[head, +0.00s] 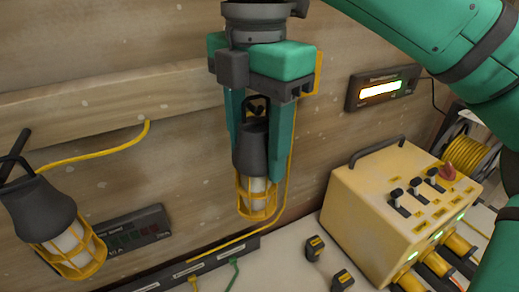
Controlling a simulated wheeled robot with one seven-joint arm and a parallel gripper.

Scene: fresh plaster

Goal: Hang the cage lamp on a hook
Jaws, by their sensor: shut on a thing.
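My gripper (261,125) is at the upper middle of the head view, pointing down. Its two green fingers are shut on the dark upper body of a cage lamp (251,155), which hangs upright with its yellow cage downward. A small dark loop shows at the lamp's top, between the fingers. A yellow cord runs close by the lamp's right side. A second cage lamp (41,211) hangs tilted at the left edge, beside a dark peg-like piece (15,155) that may be a hook. The exact contact there is unclear.
A wooden rail (110,113) crosses the wall behind my gripper. A yellow control box (395,210) with a handle stands on the surface at right. A lit display (382,88) and a cable reel (468,150) are beyond it. A dark strip (185,269) lies below the lamps.

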